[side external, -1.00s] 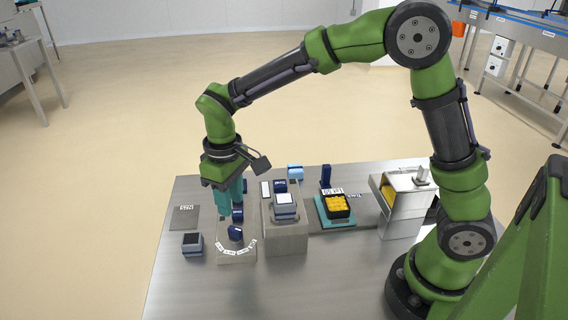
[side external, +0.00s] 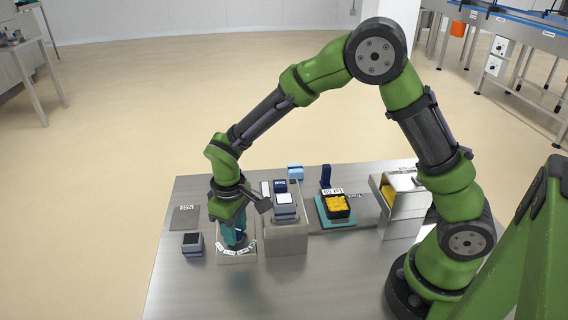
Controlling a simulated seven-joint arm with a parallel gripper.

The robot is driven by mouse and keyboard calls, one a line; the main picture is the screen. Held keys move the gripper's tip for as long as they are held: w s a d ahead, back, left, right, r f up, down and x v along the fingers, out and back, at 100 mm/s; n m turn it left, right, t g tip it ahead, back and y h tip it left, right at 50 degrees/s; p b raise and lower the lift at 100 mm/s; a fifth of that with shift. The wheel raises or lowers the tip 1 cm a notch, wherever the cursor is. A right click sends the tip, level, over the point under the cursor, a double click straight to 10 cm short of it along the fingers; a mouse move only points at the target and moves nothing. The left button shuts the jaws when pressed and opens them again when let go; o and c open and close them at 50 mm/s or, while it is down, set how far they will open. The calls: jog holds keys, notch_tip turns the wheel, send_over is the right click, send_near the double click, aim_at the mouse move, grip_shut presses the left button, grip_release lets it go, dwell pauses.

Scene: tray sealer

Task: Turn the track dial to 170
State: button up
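The track dial (side external: 242,243) is a dark blue knob on a grey block with a curved row of white number labels (side external: 237,252) at its front. My gripper (side external: 234,238) points down over this block, its teal fingers at the dial. The fingers and wrist hide much of the dial, so its pointer and setting cannot be read. I cannot tell whether the fingers touch the dial or how far apart they are.
A dark-topped block (side external: 193,244) stands just left of the dial block. A taller grey block with a white-topped piece (side external: 285,205) stands close on the right. Further right are a black tray of yellow food (side external: 337,206) and a metal housing (side external: 402,210). The front table is clear.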

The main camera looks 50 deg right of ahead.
jog(key=c, duration=0.4)
jog(key=m, duration=0.5)
jog(key=shift+c, duration=0.2)
jog(key=shift+m, duration=0.4)
jog(key=m, duration=0.4)
